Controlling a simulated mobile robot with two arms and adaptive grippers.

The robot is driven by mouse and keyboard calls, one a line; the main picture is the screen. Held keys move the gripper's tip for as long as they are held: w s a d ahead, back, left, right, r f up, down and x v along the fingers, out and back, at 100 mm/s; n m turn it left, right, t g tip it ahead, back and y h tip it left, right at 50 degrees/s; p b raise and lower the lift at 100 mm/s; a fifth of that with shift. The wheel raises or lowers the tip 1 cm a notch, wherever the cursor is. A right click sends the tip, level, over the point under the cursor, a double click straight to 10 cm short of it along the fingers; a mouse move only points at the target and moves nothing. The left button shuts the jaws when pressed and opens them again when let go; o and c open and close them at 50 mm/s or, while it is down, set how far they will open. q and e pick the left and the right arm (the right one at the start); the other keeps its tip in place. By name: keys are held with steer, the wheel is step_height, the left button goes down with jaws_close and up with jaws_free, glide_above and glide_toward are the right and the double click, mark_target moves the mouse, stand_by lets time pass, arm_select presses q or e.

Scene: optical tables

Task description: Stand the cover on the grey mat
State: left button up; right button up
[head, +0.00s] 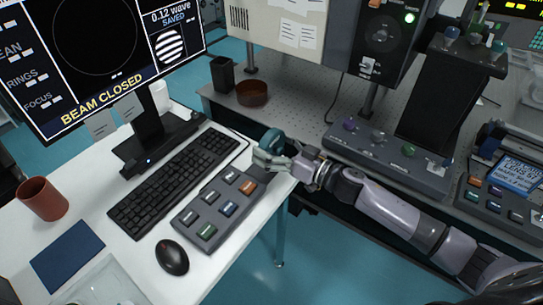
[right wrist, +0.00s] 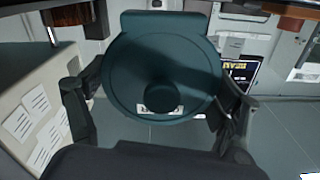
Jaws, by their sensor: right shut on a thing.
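The cover (head: 271,138) is a teal round piece held in my right gripper (head: 270,156), above the right edge of the white desk by the keyboard. In the right wrist view the cover (right wrist: 165,60) fills the middle, its round face with a raised knob towards the camera and a flat tab at the top. The fingers of my right gripper (right wrist: 160,112) are on either side of it. I cannot make out a grey mat in either view. My left gripper is not in view.
The white desk (head: 140,250) carries a black keyboard (head: 172,180), a grey button panel (head: 216,204), a mouse (head: 172,257), a dark blue pad (head: 67,255) and a brown cup (head: 42,199). Behind, a perforated table (head: 291,112) holds a brown bowl (head: 252,93) and a black holder (head: 222,74).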

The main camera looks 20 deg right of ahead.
step_height(320, 180, down, 3)
steer(key=shift+f+b, duration=0.2)
steer(key=shift+b, duration=0.15)
steer(key=shift+r, duration=0.1)
steer(key=o, duration=1.2)
